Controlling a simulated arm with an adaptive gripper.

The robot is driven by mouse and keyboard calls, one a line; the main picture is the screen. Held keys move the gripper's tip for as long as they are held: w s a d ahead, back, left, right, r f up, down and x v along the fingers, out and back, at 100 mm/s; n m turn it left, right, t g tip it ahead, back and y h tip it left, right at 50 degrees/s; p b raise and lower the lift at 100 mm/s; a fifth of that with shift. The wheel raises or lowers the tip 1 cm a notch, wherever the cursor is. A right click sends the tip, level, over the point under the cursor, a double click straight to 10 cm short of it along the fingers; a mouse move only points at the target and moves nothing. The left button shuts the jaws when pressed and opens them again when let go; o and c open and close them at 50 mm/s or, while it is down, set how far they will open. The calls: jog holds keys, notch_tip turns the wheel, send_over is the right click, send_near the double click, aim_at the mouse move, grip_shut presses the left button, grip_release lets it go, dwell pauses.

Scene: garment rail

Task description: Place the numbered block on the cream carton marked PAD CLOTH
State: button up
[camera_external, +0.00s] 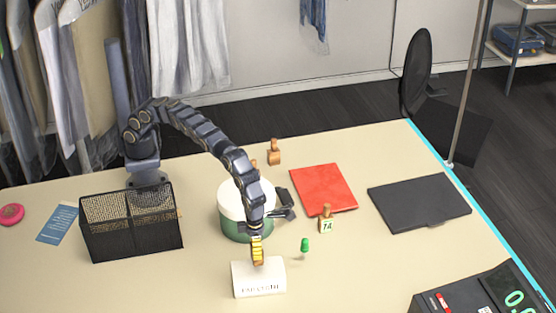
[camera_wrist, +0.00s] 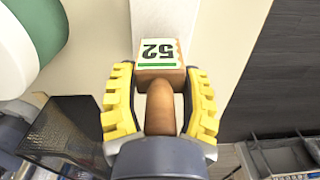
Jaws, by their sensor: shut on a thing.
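My gripper (camera_external: 257,250) is shut on the numbered block (camera_wrist: 160,52), which shows a white label reading 52 with a green stripe in the wrist view. The yellow fingers (camera_wrist: 159,105) close on either side of its rounded wooden handle (camera_wrist: 160,108). The cream carton (camera_external: 259,280), with dark lettering on its front, stands on the table just below my gripper. The block is mostly hidden in the external view, so I cannot tell whether it touches the carton.
A green-and-white tub (camera_external: 232,225) stands behind my gripper. A black mesh basket (camera_external: 131,226) is left. A red folder (camera_external: 323,188) and black folder (camera_external: 419,202) lie farther right.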

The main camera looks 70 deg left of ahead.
jog(key=shift+d+f, duration=0.1)
jog(key=shift+f, duration=1.55)
jog(key=shift+f, duration=0.15)
jog(key=o, duration=1.1)
jog(key=shift+c, duration=0.2)
notch_tip(320, 180, up, 11)
jog(key=shift+r, duration=0.6)
